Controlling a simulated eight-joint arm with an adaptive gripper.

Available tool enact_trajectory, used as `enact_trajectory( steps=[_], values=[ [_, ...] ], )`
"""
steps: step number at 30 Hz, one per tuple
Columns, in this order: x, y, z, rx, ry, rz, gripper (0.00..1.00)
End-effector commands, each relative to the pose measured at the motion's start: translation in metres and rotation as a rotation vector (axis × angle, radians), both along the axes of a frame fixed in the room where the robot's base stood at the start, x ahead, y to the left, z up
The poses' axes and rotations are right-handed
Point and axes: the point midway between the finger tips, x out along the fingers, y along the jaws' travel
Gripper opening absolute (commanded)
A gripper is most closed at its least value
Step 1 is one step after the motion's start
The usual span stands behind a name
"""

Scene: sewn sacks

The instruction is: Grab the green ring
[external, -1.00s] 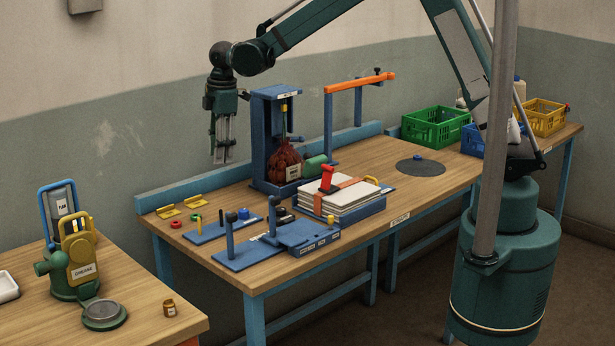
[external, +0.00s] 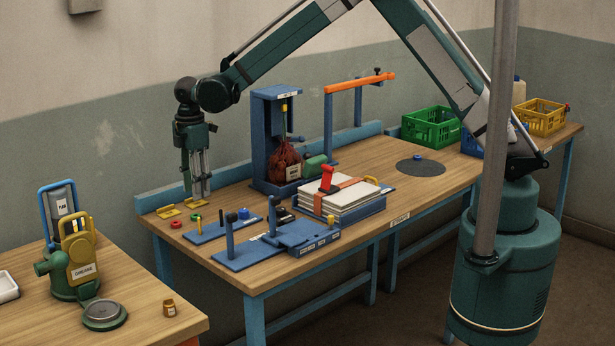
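A small green ring (external: 196,217) shows beside the yellow peg on the blue peg board (external: 210,230), near the far left end of the long workbench. It is tiny here, and I cannot tell whether it lies flat on the table or around the peg. My gripper (external: 198,194) points straight down above and slightly behind it in the picture. Its fingers look spread with nothing between them, apart from the ring.
Yellow hinged plates (external: 168,212) lie behind. A tall blue stand (external: 268,140) with a dark red sack (external: 285,160) rises to the right.

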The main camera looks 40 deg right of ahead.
Motion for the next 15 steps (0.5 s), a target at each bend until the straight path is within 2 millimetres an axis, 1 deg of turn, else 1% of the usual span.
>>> enact_trajectory(
  steps=[4, 12, 15],
  values=[
    [0.0, 0.0, -0.003, 0.0, 0.0, 0.0, 0.38],
    [0.0, 0.0, -0.023, 0.0, 0.0, -0.001, 0.38],
    [0.0, 0.0, -0.026, 0.0, 0.0, -0.001, 0.38]
  ],
)
